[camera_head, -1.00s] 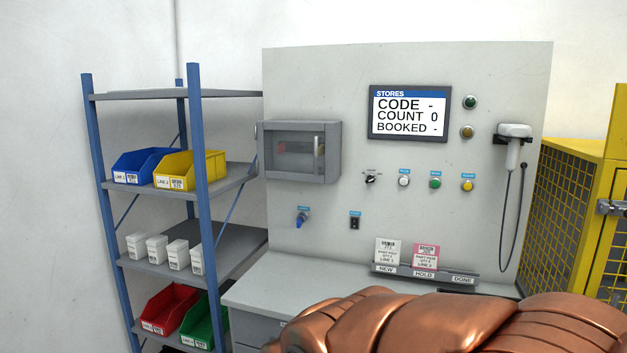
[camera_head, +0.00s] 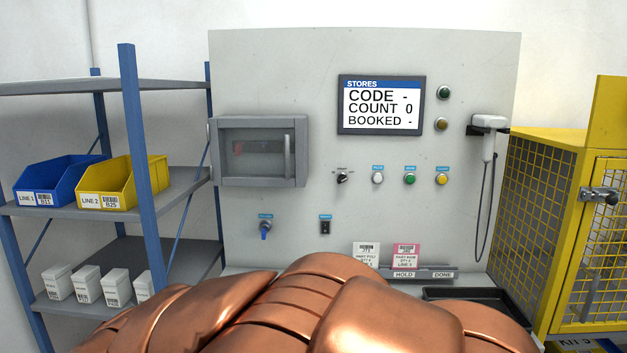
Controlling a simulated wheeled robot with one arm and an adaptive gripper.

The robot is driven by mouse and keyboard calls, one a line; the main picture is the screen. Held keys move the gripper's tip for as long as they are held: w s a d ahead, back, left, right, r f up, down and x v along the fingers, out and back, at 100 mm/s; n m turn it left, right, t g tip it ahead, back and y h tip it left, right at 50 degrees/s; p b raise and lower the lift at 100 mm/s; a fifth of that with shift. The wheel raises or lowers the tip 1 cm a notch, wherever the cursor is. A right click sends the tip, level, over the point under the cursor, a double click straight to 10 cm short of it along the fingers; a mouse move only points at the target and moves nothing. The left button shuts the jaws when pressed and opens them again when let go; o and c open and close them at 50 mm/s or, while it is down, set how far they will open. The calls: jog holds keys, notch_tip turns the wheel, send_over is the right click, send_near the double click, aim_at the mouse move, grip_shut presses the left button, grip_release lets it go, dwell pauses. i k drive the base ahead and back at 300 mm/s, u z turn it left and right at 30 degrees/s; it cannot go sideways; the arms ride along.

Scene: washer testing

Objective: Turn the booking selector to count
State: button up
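The booking selector appears to be the small black rotary knob (camera_head: 342,178) on the grey panel (camera_head: 270,60), left of the row of push buttons. Its labels are too small to read, so its set position cannot be told. The screen (camera_head: 381,106) above reads STORES, CODE -, COUNT 0, BOOKED -. My copper-coloured arm fills the bottom of the view in front of the panel. My gripper is not in view.
White (camera_head: 378,177), green (camera_head: 410,178) and yellow (camera_head: 442,178) buttons sit right of the knob. A blue switch (camera_head: 265,229) is lower left. A clear-fronted box (camera_head: 262,151) juts out at left. A scanner (camera_head: 488,137) hangs right, beside a yellow cage (camera_head: 545,200).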

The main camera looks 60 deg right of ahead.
aim_at(342, 178)
jog(key=z, duration=0.45)
jog(key=i, duration=0.75)
jog(key=z, duration=0.7)
